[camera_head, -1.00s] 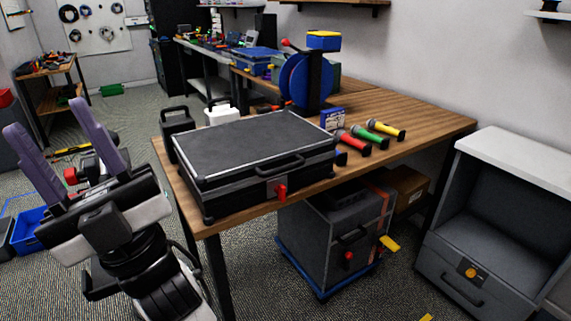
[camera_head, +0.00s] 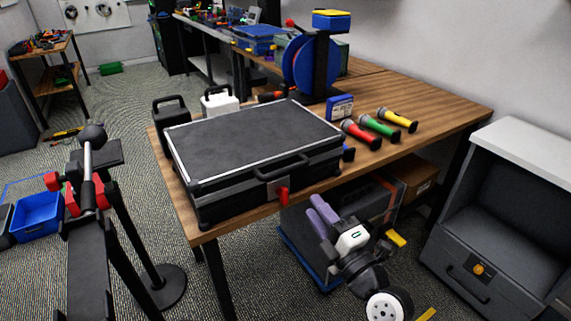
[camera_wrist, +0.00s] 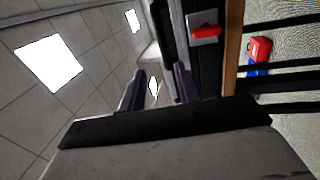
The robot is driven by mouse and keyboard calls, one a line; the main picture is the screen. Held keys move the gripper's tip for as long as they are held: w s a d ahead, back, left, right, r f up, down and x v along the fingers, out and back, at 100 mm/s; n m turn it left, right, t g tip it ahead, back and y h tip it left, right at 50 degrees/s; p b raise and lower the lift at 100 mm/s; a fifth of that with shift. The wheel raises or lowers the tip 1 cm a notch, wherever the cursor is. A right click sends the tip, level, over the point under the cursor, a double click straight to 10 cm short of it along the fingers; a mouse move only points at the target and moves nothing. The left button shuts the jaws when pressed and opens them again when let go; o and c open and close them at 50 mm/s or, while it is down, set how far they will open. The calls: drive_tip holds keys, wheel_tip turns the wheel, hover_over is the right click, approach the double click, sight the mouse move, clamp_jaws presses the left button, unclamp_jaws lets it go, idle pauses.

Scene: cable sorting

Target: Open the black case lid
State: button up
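The black case (camera_head: 250,140) lies flat on the wooden table with its lid down. A red latch (camera_head: 283,196) hangs on its front face below the black handle (camera_head: 283,168). The red latch also shows in the wrist view (camera_wrist: 205,32), near the top and right of the fingers. My gripper (camera_head: 317,204) is in front of the table, a little below and to the right of the latch, with its purple fingers pointing up. In the wrist view the fingers (camera_wrist: 158,75) stand apart with nothing between them. My gripper does not touch the case.
Red, green and yellow connectors (camera_head: 379,127) lie right of the case on the table (camera_head: 440,120). Black and white containers (camera_head: 219,101) stand behind it. A dark box (camera_head: 297,224) sits under the table behind my gripper. A grey cabinet (camera_head: 500,200) stands at right.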

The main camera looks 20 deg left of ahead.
sight(287, 173)
drive_tip(key=shift+n, duration=0.3)
drive_tip(key=p+x, duration=0.5)
drive_tip(key=x, duration=0.7)
drive_tip(key=shift+w, duration=0.1)
drive_tip(key=shift+w+a+f+p, duration=0.1)
drive_tip(key=shift+w+a+p, duration=0.25)
drive_tip(key=shift+a+p, duration=0.05)
clamp_jaws()
